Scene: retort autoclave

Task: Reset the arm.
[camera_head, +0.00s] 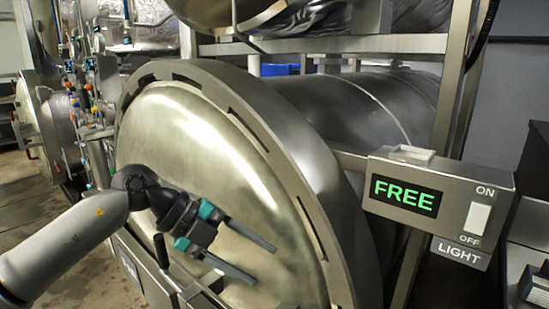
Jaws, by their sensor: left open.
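My left arm (70,240) reaches in from the lower left. My left gripper (264,262) is open and empty, with its two dark fingers apart, in front of the lower part of the round autoclave door (200,140). The door is a large domed metal disc inside a slotted ring and looks closed. A dark handle (161,250) stands just left of the gripper, near the door's lower edge. Whether the gripper touches the door cannot be told. My right gripper is not in view.
A control box (375,165) at the right shows a green FREE display (404,195) and a white ON/OFF light switch (478,219). Valves and gauges (90,100) line the left side. A metal frame (320,45) stands behind. Open floor shows at the lower left.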

